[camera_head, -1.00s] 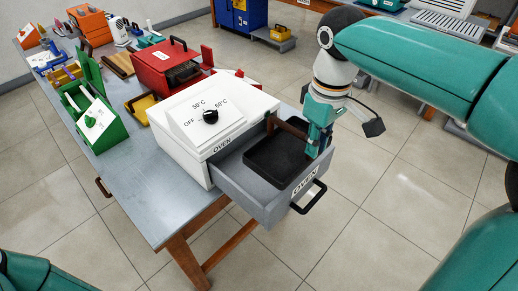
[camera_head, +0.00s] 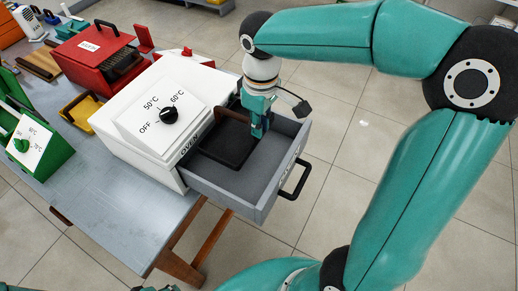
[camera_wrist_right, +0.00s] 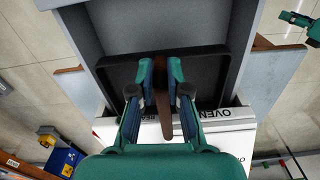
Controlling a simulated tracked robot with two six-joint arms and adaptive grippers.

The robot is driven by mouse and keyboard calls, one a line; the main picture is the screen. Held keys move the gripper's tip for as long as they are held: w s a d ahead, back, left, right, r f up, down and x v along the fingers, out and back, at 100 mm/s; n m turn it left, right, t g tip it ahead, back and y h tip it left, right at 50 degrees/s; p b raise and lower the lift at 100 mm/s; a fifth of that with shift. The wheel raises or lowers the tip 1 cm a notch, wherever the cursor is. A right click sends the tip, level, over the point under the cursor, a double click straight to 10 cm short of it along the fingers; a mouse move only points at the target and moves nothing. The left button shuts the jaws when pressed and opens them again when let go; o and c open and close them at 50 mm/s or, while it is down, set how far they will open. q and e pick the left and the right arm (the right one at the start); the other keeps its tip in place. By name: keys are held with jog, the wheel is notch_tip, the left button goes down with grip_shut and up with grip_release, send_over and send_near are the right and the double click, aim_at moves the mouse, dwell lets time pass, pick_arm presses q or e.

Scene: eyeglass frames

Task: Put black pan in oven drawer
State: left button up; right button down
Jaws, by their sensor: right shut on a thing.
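The black pan (camera_head: 222,146) is a shallow square tray with a brown handle (camera_head: 237,115). It is inside the open grey oven drawer (camera_head: 232,191), toward the white oven body (camera_head: 130,145). My right gripper (camera_head: 257,130) is shut on the pan at its handle side. In the right wrist view the fingers (camera_wrist_right: 160,72) straddle the brown handle (camera_wrist_right: 162,118), with the pan (camera_wrist_right: 112,82) below. I cannot tell whether the pan rests on the drawer floor. Only a small teal part, apparently my left gripper (camera_wrist_right: 297,20), shows at that view's edge.
The black drawer handle (camera_head: 296,180) sticks out at the front. A red box (camera_head: 95,55), a yellow tray (camera_head: 80,108) and a green box (camera_head: 35,145) stand on the grey table (camera_head: 90,200). Open floor lies right of the drawer.

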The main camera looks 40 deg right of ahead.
notch_tip(320, 180, down, 10)
jog(key=shift+f, duration=0.1)
dwell(0.4)
jog(key=c, duration=1.1)
grip_release()
jog(key=shift+c, duration=0.2)
notch_tip(320, 180, up, 12)
jog(key=shift+s, duration=0.2)
